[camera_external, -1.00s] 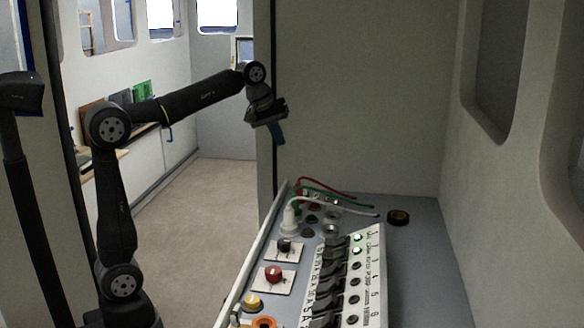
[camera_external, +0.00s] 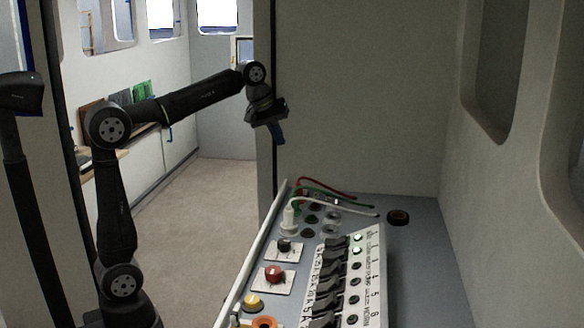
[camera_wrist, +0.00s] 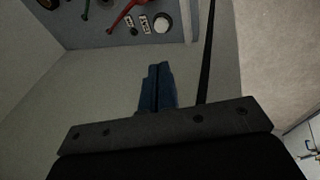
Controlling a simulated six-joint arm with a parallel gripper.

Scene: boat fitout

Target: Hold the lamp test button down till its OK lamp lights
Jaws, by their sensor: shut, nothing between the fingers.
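My gripper (camera_external: 279,133) hangs in the air above the far end of the grey switch panel (camera_external: 425,268), its blue fingers pointing down and touching nothing. In the wrist view its fingers (camera_wrist: 158,72) are together and empty. A yellow button (camera_external: 252,301) sits at the panel's near left. A pale round fitting (camera_wrist: 162,22) beside two small white labels (camera_wrist: 137,22) shows at the top of the wrist view; the lettering is too small to read. I cannot tell which of these is the lamp test button or which lamp is its OK lamp.
A red knob (camera_external: 274,272) and a black knob (camera_external: 284,246) stand on the panel's left. Red (camera_external: 325,185), green and white cables cross the far end. A wall (camera_external: 360,100) stands behind.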

